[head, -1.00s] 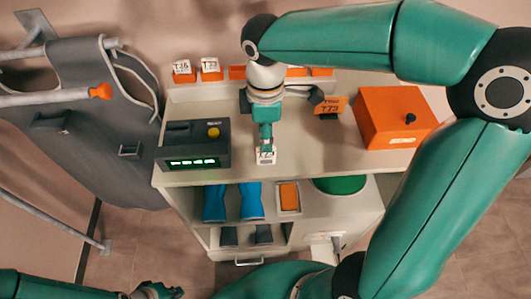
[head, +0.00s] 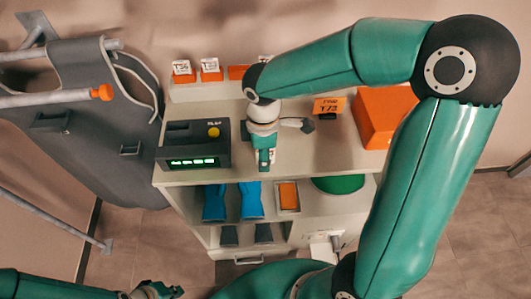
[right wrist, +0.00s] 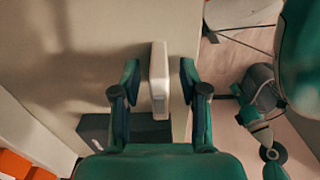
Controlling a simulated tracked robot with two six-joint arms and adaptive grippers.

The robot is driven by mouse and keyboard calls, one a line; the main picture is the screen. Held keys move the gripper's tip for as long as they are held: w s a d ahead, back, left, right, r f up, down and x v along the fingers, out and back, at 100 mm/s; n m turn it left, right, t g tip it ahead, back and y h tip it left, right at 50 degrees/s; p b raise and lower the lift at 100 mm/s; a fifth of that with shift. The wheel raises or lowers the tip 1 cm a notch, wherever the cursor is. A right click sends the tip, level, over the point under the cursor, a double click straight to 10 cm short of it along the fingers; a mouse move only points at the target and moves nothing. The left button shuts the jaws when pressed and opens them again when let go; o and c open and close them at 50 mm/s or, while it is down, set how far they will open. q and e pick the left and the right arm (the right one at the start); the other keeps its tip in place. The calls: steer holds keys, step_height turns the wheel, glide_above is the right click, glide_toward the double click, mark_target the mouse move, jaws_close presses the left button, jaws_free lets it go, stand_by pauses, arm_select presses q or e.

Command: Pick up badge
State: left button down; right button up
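The badge (right wrist: 159,82) is a thin white piece seen edge-on in the right wrist view, standing between the two fingers of my right gripper (right wrist: 158,78). There is a gap on each side, so the open fingers do not touch it. In the head view my right gripper (head: 264,164) is low over the front of the cabinet top and hides nearly all of the badge. My left gripper (head: 157,291) is at the bottom left edge of the head view, away from the cabinet; its fingers are too cut off to read.
A dark device with a green display (head: 193,145) stands left of my right gripper. An orange sign (head: 329,108) and an orange box (head: 383,117) are to the right. Badges in orange holders (head: 211,74) line the back shelf. Grey aprons (head: 80,120) hang at left.

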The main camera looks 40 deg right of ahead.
jaws_close()
steer(key=shift+r, duration=0.15)
step_height(320, 180, up, 20)
steer(key=shift+p, duration=0.35)
